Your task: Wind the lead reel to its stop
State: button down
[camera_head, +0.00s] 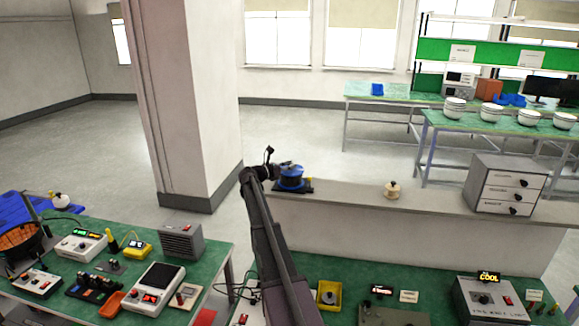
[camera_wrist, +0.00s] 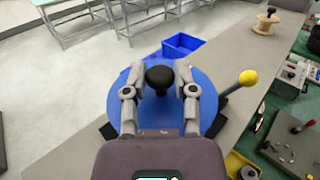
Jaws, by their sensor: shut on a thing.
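The lead reel (camera_head: 291,184) is a blue and dark drum on a dark base, standing on the long pale ledge. In the wrist view its round blue top (camera_wrist: 160,113) fills the middle, with a black knob (camera_wrist: 159,79) standing up from it. My gripper (camera_wrist: 159,90) has one finger on each side of this knob and is shut on it. In the head view my gripper (camera_head: 274,169) is at the reel, its fingers too small to make out. A rod with a yellow ball (camera_wrist: 247,78) stands out at the reel's right side. No stop mark can be made out.
A pale spool with a black knob (camera_head: 392,190) and a white drawer unit (camera_head: 505,185) stand to the right on the ledge (camera_head: 345,199). Green benches (camera_head: 205,255) with instruments lie in front. A blue bin (camera_wrist: 183,46) shows beyond the reel.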

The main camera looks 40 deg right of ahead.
dwell(0.4)
jog(key=shift+c, duration=2.2)
grip_release()
jog(key=shift+d, duration=0.1)
jog(key=w+a, duration=0.1)
jog(key=a, duration=1.1)
